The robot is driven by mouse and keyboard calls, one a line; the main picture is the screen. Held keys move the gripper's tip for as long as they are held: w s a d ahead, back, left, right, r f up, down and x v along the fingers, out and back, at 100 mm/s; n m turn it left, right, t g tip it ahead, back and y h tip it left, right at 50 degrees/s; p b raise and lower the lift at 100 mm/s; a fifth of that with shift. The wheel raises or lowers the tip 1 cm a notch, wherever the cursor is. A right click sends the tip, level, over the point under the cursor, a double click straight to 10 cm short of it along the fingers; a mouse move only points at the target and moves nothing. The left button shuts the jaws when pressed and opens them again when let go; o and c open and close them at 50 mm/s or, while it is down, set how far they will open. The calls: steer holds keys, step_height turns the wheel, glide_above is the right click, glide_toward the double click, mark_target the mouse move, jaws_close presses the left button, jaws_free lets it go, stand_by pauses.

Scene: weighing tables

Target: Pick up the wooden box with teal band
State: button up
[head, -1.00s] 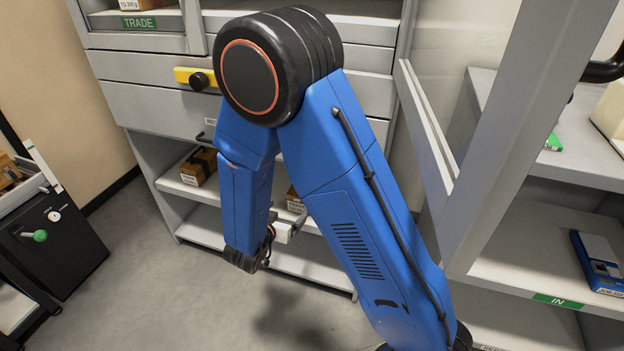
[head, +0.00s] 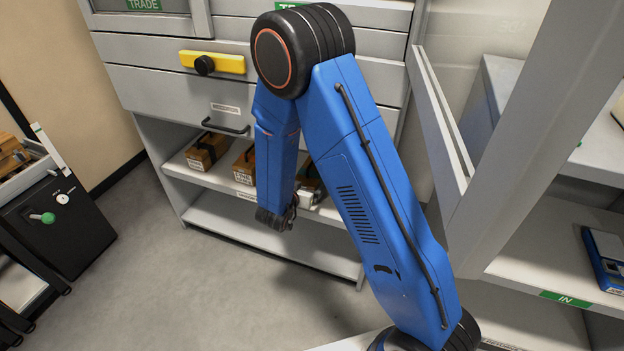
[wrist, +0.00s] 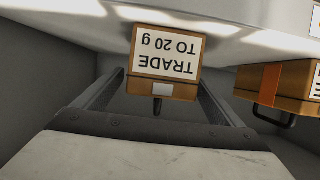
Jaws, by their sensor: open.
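I see no teal band on any box in these frames. In the wrist view my open gripper (wrist: 158,84) has one finger on each side of a small wooden box (wrist: 165,62) labelled "TRADE TO 20 g", its text upside down. I cannot tell whether the fingertips reach past its face. A second wooden box (wrist: 258,82) with an orange band is to the right, outside the fingers. In the head view a wooden box with a dark band (head: 206,150) and another wooden box (head: 245,166) stand on the open shelf. My forearm hides much of the gripper there.
The shelf (head: 180,172) lies under a grey drawer with a black handle (head: 226,127). A yellow bar with a black knob (head: 212,63) is above. A grey post (head: 520,140) and a shelf marked "IN" (head: 565,298) are at right.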

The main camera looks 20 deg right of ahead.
steer(key=shift+x, duration=3.1)
steer(key=shift+a+f, duration=0.1)
steer(key=shift+f, duration=0.05)
steer(key=shift+c, duration=0.3)
steer(key=c, duration=1.5)
